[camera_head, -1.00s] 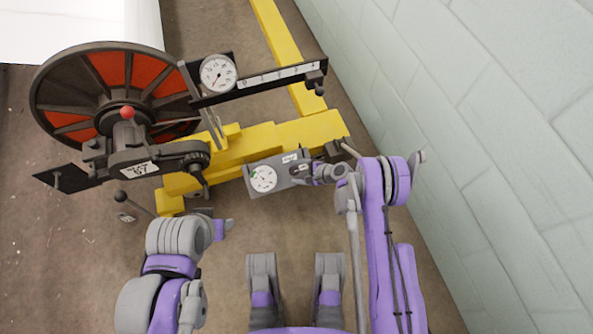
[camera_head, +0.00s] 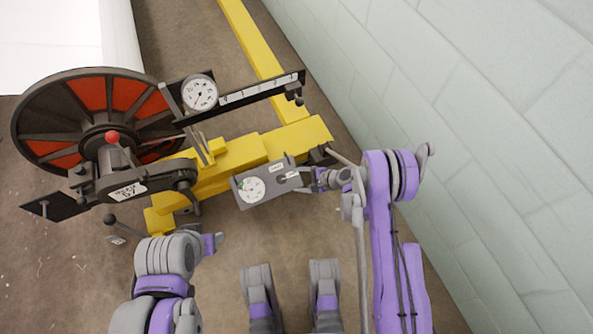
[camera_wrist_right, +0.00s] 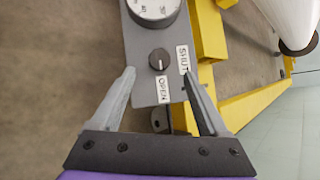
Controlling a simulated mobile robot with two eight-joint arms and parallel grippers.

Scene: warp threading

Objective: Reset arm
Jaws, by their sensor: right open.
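A grey control panel (camera_head: 265,187) with a round white gauge and a dark knob is on the yellow frame. The wrist view shows the knob (camera_wrist_right: 159,59) between labels reading OPEN and SHUT. My right gripper (camera_head: 312,180) is at the panel's right end. In the wrist view my right gripper (camera_wrist_right: 160,76) is open, its two fingers spread either side of the panel's knob end, with a gap to the knob. My left gripper (camera_head: 212,243) shows only in part at lower left; its fingers cannot be made out.
A large dark wheel with red panels (camera_head: 90,125) stands at left, with a round dial (camera_head: 200,93) and a scale arm (camera_head: 260,88) beside it. Yellow beams (camera_head: 255,50) run across the brown floor. A pale block wall (camera_head: 470,120) closes off the right side.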

